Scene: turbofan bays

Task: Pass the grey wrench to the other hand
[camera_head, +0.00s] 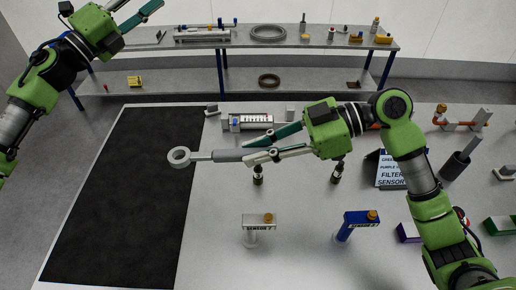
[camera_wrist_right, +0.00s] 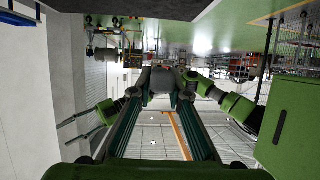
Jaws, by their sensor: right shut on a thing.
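The grey wrench (camera_head: 199,157) is held out level in the head view, its ring end pointing left above the dark mat. My right gripper (camera_head: 257,151) is shut on its handle, one finger on each side. In the right wrist view a grey block (camera_wrist_right: 162,80), which looks like the wrench handle, sits between the fingertips. My left gripper (camera_head: 138,6) is at the top left of the head view, with its fingers spread and empty. It is well apart from the wrench, and part of it is cut off by the frame.
A black mat (camera_head: 120,200) covers the table's left part. Below my right arm stand the sensor 2 stand (camera_head: 260,222), a blue stand (camera_head: 358,222) and a filter sensor sign (camera_head: 391,172). A shelf (camera_head: 340,42) with parts stands behind. The mat is bare.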

